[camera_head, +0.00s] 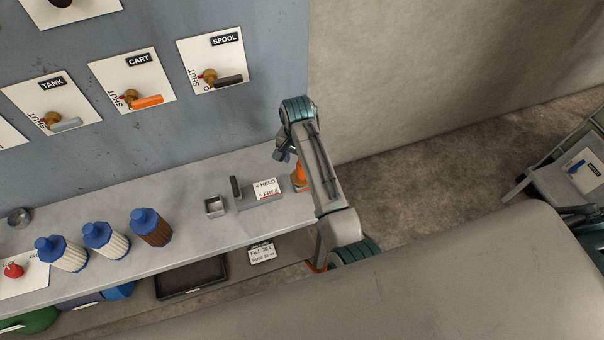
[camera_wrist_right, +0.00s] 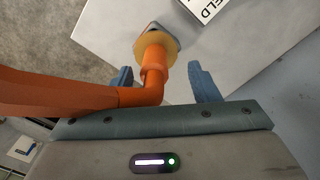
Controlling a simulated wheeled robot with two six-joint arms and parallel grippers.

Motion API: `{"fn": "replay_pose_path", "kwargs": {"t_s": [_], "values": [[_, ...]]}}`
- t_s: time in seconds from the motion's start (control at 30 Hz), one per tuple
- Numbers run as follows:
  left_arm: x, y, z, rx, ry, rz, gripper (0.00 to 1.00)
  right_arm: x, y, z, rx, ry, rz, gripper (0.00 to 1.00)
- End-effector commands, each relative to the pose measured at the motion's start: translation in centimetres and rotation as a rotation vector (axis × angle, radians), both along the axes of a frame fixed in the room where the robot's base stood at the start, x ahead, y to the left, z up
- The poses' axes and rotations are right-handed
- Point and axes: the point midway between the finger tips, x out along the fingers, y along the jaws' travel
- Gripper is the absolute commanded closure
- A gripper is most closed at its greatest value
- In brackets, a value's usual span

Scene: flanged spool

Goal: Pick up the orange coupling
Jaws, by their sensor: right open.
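The orange coupling (camera_head: 299,177) stands at the right end of the grey bench, partly hidden behind my right arm. In the right wrist view the coupling (camera_wrist_right: 154,76) shows as an orange elbow with a tan flange (camera_wrist_right: 156,44) at its far end. A thick orange hose (camera_wrist_right: 50,92) runs from it to the left. My right gripper (camera_head: 284,152) is open, pointing down at the coupling. In the wrist view one blue finger is on each side of the coupling, with the left finger closer to it; I cannot tell whether it touches. My left gripper is not in view.
A small grey block with a HELD/FREE label (camera_head: 266,188) and an upright dark lever (camera_head: 236,187) stands left of the coupling. A small square cup (camera_head: 214,206) and several blue-capped bottles stand further left. The wall behind carries valve panels, including SPOOL (camera_head: 216,60).

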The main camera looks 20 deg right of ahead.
Motion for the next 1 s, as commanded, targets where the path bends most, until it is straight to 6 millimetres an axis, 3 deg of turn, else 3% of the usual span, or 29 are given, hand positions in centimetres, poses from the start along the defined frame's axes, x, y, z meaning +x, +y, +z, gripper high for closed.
{"fn": "replay_pose_path", "kwargs": {"t_s": [0.17,0.33,0.5,0.77,1.0], "values": [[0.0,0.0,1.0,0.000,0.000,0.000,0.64,0.0,-0.3,-1.1,0.000,0.001,0.001,0.45],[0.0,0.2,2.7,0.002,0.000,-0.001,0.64,-0.1,-1.2,-3.4,0.000,0.004,0.000,0.45],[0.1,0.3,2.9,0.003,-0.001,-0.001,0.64,0.0,-1.1,-5.3,0.001,0.001,0.000,0.45],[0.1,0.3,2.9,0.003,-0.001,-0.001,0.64,0.0,-1.1,-5.7,0.001,-0.002,0.000,0.45],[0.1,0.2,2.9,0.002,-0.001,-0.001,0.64,0.0,-1.1,-5.6,0.001,-0.002,0.000,0.90]]}}
